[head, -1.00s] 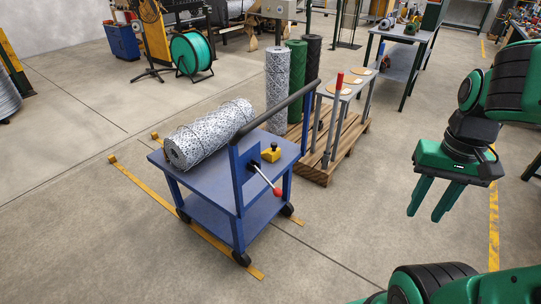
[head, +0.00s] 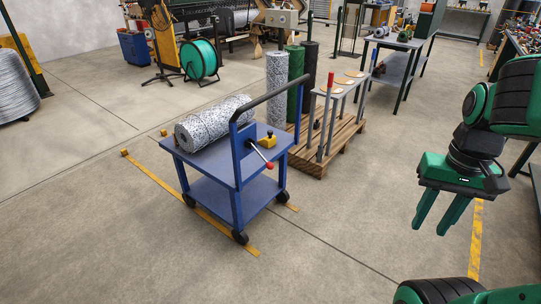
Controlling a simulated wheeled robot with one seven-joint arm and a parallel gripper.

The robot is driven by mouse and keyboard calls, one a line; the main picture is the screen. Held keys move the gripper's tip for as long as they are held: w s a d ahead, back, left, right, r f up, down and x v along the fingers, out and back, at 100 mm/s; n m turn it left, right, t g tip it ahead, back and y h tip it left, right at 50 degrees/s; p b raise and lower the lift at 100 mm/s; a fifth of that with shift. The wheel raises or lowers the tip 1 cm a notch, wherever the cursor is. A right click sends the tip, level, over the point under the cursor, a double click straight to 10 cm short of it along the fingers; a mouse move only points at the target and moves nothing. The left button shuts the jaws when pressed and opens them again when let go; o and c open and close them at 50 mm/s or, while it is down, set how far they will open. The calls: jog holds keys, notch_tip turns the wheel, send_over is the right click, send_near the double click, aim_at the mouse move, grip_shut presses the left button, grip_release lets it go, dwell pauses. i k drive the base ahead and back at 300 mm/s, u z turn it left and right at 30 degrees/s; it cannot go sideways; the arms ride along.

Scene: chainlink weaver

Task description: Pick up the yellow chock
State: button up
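A small yellow chock (head: 268,140) with a black knob on top sits on the top deck of a blue cart (head: 204,158). It is at the deck's right side, close to the push handle and to the right of a patterned roll lying on the deck. My gripper (head: 430,228) hangs at the right of the picture, well apart from the cart and pointing down. Its two green fingers are spread with a gap between them, and nothing is between them.
The patterned roll (head: 213,122) lies on the cart. A red-knobbed lever (head: 269,166) sticks out below the blue-and-black handle (head: 283,90). A wooden pallet (head: 320,162) with upright rolls and posts stands behind. The floor between cart and gripper is clear.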

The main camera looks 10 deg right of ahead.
aim_at(268, 142)
jog(key=z, duration=0.1)
jog(key=k, duration=0.4)
jog(key=u, duration=0.75)
jog(key=i, duration=1.2)
jog(key=z, duration=0.4)
jog(key=i, duration=1.15)
jog(key=z, duration=0.7)
